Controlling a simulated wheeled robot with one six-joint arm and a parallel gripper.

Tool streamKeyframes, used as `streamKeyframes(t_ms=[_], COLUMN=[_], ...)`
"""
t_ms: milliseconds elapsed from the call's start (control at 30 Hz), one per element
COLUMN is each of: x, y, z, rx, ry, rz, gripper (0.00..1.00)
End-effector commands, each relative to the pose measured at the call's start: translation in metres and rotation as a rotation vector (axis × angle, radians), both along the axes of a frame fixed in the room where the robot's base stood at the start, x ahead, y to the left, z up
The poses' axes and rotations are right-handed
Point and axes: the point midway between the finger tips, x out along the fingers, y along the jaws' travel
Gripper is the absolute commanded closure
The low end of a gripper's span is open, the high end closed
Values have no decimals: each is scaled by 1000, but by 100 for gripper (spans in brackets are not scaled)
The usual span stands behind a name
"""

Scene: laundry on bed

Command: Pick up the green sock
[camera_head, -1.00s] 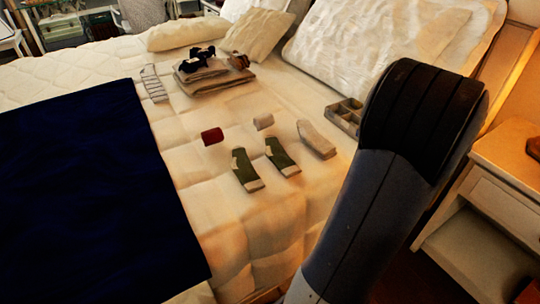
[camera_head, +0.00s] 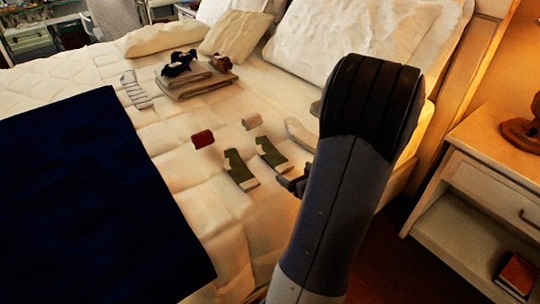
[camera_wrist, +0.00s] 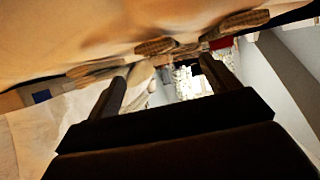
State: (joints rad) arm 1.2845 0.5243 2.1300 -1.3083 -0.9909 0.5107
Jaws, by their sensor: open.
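Two green socks with pale ends lie side by side on the bed: the left green sock (camera_head: 238,167) and the right green sock (camera_head: 270,152). My gripper (camera_head: 293,184) shows just past my arm, to the right of and below the right sock, apart from both. In the wrist view my gripper (camera_wrist: 167,80) has its two dark fingers spread, with nothing held between them. Several small dim items lie along the bed surface beyond the fingers there; I cannot tell which are the green socks.
A dark red roll (camera_head: 203,138), a pale roll (camera_head: 251,121) and a pale sock (camera_head: 300,133), partly hidden by my arm, lie nearby. Folded clothes (camera_head: 195,82) lie farther back. A dark blue blanket (camera_head: 85,205) covers the left. A nightstand (camera_head: 480,165) stands right.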

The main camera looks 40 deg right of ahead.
Motion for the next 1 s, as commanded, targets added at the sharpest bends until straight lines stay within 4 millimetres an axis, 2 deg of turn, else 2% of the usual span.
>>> streamKeyframes(t_ms=[100,267,600,867,1000], x=[13,20,60,64,63], y=[-2,-5,-16,-17,-17], z=[-7,-10,-28,-28,-28], rx=[1,0,1,1,1], ry=[0,1,0,0,0], rz=[2,0,-1,-4,-4], gripper=[17,17,17,17,26])
